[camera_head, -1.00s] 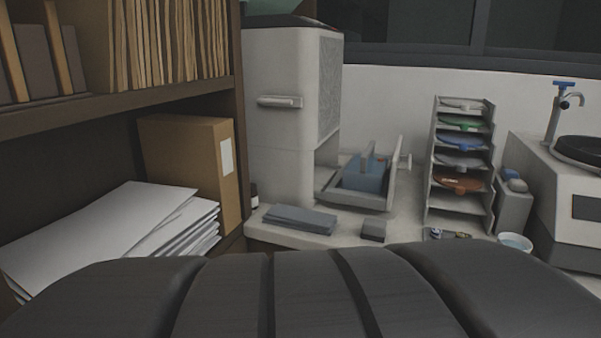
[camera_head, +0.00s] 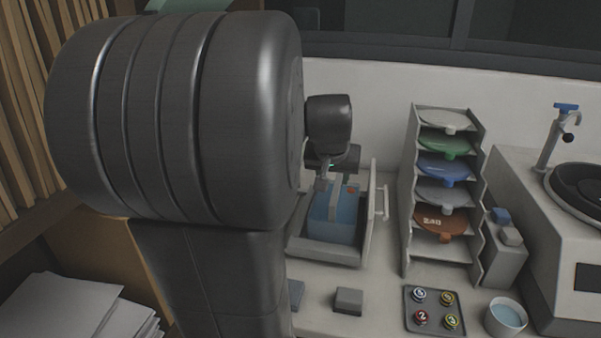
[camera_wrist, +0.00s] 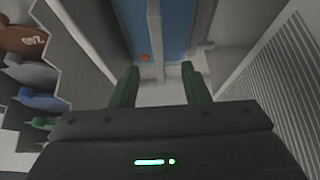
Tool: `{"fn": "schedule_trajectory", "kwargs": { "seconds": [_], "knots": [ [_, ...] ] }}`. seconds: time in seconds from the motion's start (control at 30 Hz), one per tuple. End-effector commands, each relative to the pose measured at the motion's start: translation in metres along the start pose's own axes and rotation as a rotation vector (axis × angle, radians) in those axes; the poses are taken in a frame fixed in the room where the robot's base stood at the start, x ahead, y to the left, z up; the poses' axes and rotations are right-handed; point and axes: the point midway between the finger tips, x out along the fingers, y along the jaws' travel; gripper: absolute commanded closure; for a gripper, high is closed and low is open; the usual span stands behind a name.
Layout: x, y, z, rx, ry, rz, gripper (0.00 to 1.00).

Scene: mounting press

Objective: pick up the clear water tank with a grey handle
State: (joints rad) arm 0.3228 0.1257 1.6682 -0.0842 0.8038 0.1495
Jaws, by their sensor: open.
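The clear water tank (camera_head: 330,222) looks blue and boxy, with a grey handle (camera_head: 335,195) across its top. It stands in the open pull-out tray (camera_head: 322,254). My gripper (camera_head: 337,179) is at the top of the tank in the head view, partly hidden by my arm. In the wrist view, the blue tank (camera_wrist: 178,28) and its grey handle (camera_wrist: 154,35) lie ahead of my open, empty gripper (camera_wrist: 160,67). The fingers are spread to either side of the handle's line. I cannot tell whether they touch anything.
A rack (camera_head: 410,190) of coloured discs stands right of the tray. A small tray of numbered round pieces (camera_head: 435,328), a small dark block (camera_head: 348,301) and a bowl of water (camera_head: 506,316) are in front. A machine with a tap (camera_head: 545,150) is at the right.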

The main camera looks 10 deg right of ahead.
Motion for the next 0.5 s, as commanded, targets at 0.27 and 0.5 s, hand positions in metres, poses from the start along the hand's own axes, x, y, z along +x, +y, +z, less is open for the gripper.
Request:
{"fn": "schedule_trajectory", "kwargs": {
  "seconds": [0.27, 0.5],
  "knots": [
    [0.014, 0.007, -0.017, 0.019, 0.019, 0.007, 0.58],
    [0.059, 0.007, -0.018, 0.018, 0.019, 0.007, 0.58]
  ]
}}
